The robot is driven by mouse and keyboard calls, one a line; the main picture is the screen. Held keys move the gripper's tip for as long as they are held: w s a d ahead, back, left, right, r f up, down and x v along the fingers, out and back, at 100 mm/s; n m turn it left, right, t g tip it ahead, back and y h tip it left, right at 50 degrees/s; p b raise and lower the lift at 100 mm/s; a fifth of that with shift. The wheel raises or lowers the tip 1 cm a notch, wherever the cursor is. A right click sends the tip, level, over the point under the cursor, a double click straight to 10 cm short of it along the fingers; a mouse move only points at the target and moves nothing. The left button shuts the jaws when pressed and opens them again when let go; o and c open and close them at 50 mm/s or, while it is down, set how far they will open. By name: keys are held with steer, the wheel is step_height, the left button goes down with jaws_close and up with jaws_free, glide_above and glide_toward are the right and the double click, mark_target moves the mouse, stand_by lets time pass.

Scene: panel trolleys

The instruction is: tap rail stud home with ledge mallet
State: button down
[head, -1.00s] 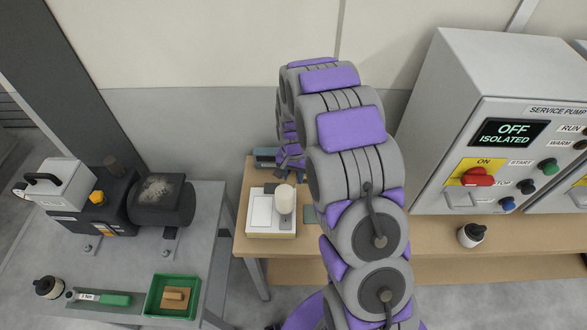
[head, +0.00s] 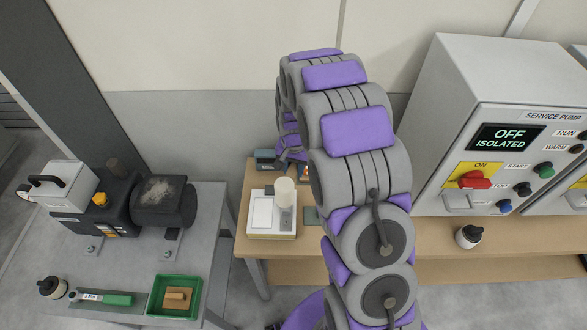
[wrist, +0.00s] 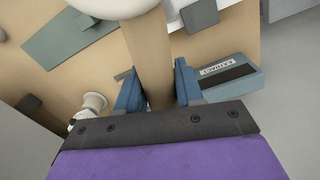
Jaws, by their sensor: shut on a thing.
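My gripper (wrist: 157,75) is shut on the wooden handle (wrist: 150,55) of the mallet, with one blue finger on each side. The mallet's cream head (head: 285,192) shows in the head view in front of a white-topped unit. It is cut off at the top of the wrist view (wrist: 112,6). A grey upright plate (head: 287,219) with a small round mark stands just below the head in the picture. I cannot tell whether head and plate touch. The rail stud cannot be made out clearly. In the head view my arm hides the fingers.
The white-topped unit (head: 262,213) stands on the wooden bench (head: 330,268). A blue labelled box (wrist: 232,76) lies beside my gripper. A grey-green plate (wrist: 70,42) lies on the bench. The service pump cabinet (head: 450,130) stands right; a grinder table (head: 125,268) stands left.

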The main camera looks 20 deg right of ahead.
steer(key=shift+r+p, duration=1)
steer(key=shift+r, duration=2.1)
steer(key=shift+f, duration=0.1)
steer(key=shift+a+n+b, duration=0.2)
steer(key=shift+n+b, duration=0.15)
steer(key=shift+n, duration=0.05)
steer(key=shift+a+n+b, duration=0.6)
steer(key=shift+n+b, duration=0.2)
steer(key=shift+n, duration=0.4)
steer(key=shift+s+a+r+n+b, duration=0.1)
steer(key=shift+a+r+n+b, duration=0.25)
steer(key=shift+n, duration=0.5)
steer(key=shift+s+a+r+n+b, duration=0.15)
steer(key=shift+a+n+b, duration=0.3)
steer(key=shift+n, duration=0.4)
steer(key=shift+w+a, duration=0.1)
